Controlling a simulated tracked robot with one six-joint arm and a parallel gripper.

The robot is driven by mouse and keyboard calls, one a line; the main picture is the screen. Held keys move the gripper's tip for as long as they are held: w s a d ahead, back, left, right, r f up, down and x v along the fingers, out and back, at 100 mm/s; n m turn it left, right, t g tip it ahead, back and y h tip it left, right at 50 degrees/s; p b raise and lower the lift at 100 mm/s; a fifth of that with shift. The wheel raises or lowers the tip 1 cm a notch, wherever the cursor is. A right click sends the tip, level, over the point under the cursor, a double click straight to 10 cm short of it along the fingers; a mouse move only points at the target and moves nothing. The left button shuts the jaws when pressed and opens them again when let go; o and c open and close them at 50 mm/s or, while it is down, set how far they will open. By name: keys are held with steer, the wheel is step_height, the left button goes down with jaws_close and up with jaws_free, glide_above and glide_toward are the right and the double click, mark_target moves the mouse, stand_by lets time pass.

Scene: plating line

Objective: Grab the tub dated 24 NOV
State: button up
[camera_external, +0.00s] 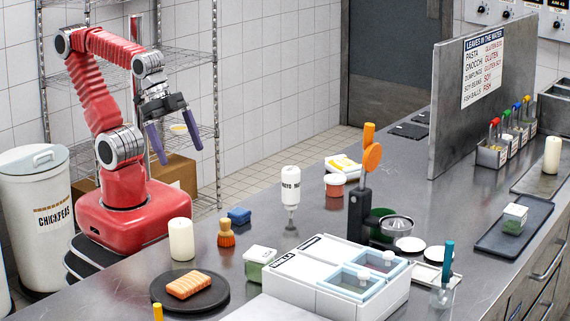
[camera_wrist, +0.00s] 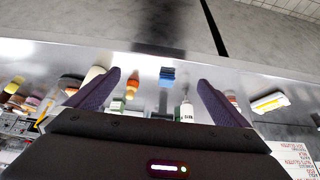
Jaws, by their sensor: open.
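A small clear tub with green contents and a white lid (camera_external: 260,262) stands on the steel counter, left of the white bins. A similar green-filled tub (camera_external: 514,218) sits on a dark tray at the right. A low reddish tub (camera_external: 335,185) stands farther back, near the middle. No date is readable on any of them, so I cannot tell which is dated 24 NOV. My gripper (camera_external: 175,148) is open and empty, raised at the left above my base, away from all the tubs. Its two purple fingers also show in the wrist view (camera_wrist: 160,80), spread apart.
White bins (camera_external: 320,290) fill the front middle. A steel partition (camera_external: 455,115) rises behind.

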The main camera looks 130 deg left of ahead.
steer(key=shift+c, duration=0.5)
steer(key=c, duration=0.7)
